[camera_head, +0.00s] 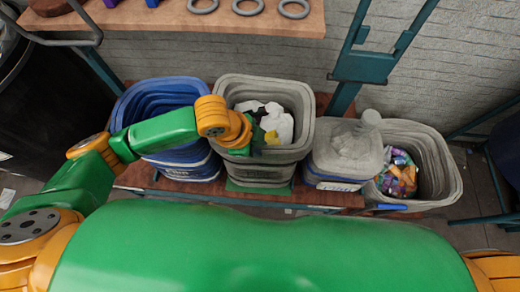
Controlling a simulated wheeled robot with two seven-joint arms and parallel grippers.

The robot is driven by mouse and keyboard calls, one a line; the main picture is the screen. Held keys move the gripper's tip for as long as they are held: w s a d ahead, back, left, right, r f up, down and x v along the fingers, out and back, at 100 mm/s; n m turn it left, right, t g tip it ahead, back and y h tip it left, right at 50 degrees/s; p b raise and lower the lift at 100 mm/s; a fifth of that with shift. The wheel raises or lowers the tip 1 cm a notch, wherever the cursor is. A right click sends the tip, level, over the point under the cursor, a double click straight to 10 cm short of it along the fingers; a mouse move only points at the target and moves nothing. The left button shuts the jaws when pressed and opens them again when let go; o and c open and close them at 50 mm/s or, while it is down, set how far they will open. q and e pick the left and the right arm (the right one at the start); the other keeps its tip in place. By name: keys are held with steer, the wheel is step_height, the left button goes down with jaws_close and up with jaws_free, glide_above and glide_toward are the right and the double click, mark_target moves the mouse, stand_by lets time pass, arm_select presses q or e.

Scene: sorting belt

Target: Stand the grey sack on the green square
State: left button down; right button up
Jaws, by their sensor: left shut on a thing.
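The grey sack (297,88) looks like a grey, open-topped, tub-like container, second from left in the row. It stands upright, with white and black items (275,120) inside. The green square (258,188) shows as a green strip under its front edge; the sack covers the rest, so I cannot tell how well it is centred. My left gripper (268,138) is at the sack's front rim, shut on it; its fingertips are partly hidden by my own wrist. My right gripper is not in view.
A blue container (160,92) stands close on the left. A grey lidded container (345,150) stands close on the right, then a grey bin (435,165) with colourful packets. A wooden shelf (215,22) with several rings is above. A teal frame post (365,65) rises behind.

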arm_select(q)
steer(key=f, duration=0.3)
steer(key=shift+w+f, duration=0.25)
steer(key=c, duration=0.8)
jaws_free()
steer(key=shift+s, duration=0.1)
steer(key=p+v, duration=0.1)
steer(key=v, duration=1.1)
steer(key=shift+s+p, duration=0.1)
steer(key=shift+p, duration=0.3)
